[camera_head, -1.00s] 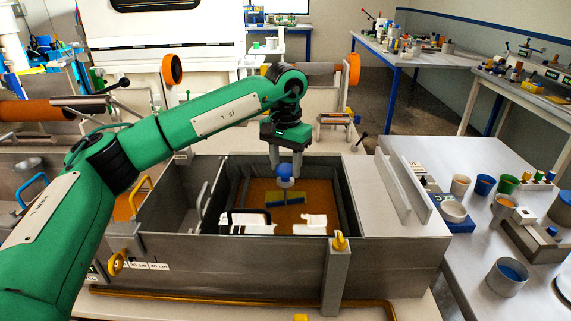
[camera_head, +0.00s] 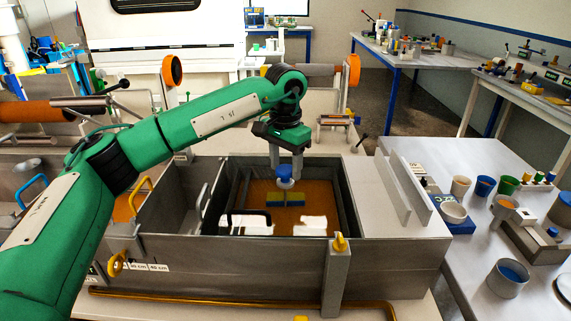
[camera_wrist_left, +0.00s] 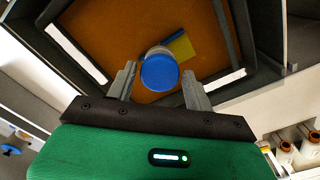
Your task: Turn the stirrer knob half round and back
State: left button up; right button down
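The stirrer knob (camera_head: 285,172) is a round blue cap on a pale collar, standing over the amber resin in the open grey tank (camera_head: 220,251). It also shows in the left wrist view (camera_wrist_left: 160,73). My left gripper (camera_head: 285,170) points down from above, with one finger on each side of the knob; in the wrist view the fingertips (camera_wrist_left: 158,70) flank it closely. Contact is hard to see, but gripper and stirrer have turned together. A yellow and blue paddle (camera_head: 285,199) lies below the knob, and its yellow end shows in the wrist view (camera_wrist_left: 181,49). My right gripper is not in view.
Tank walls surround the gripper, with a black handle (camera_head: 248,213) at the near side and a yellow-topped post (camera_head: 340,243) at the front right. The right-hand bench (camera_head: 455,160) holds cups and pots. Free air lies above the tank.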

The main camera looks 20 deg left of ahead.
aim_at(286, 168)
pick_arm(q)
jog(key=shift+o, duration=0.9)
jog(key=shift+r, duration=0.2)
notch_tip(286, 168, up, 13)
jog(key=shift+r+b, duration=0.2)
jog(key=shift+b, duration=0.15)
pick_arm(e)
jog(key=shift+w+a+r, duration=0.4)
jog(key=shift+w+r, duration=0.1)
